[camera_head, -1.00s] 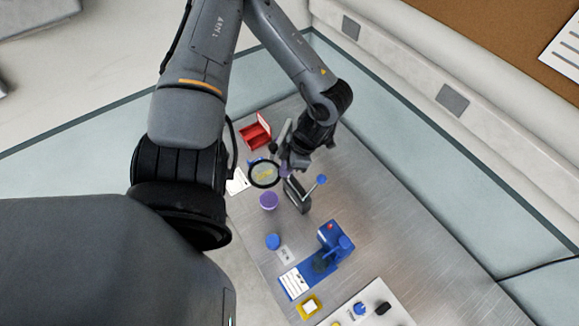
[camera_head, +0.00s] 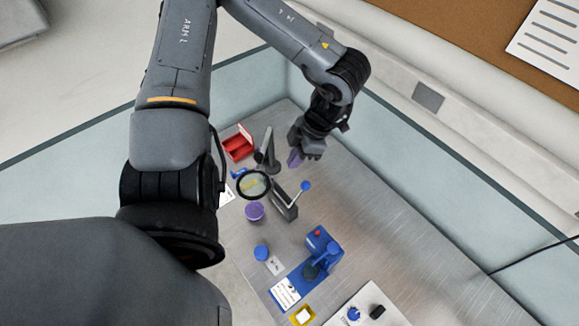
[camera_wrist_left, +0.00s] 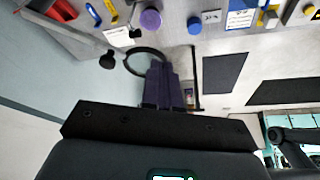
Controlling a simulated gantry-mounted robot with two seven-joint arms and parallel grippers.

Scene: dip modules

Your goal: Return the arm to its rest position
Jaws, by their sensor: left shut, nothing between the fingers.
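My left arm comes in from the upper left in the head view. Its gripper (camera_head: 295,160) hangs over the far part of the metal table, to the right of the magnifier stand. In the left wrist view the two dark purple fingers (camera_wrist_left: 163,84) lie together, shut and empty. No thing hangs from them. My right gripper shows in neither view.
A magnifier (camera_head: 253,185), a red box (camera_head: 238,146), a purple round container (camera_head: 254,211) and a dark block with a blue-knobbed lever (camera_head: 287,206) stand nearby. A blue device (camera_head: 322,248) sits nearer. The table's right side is clear.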

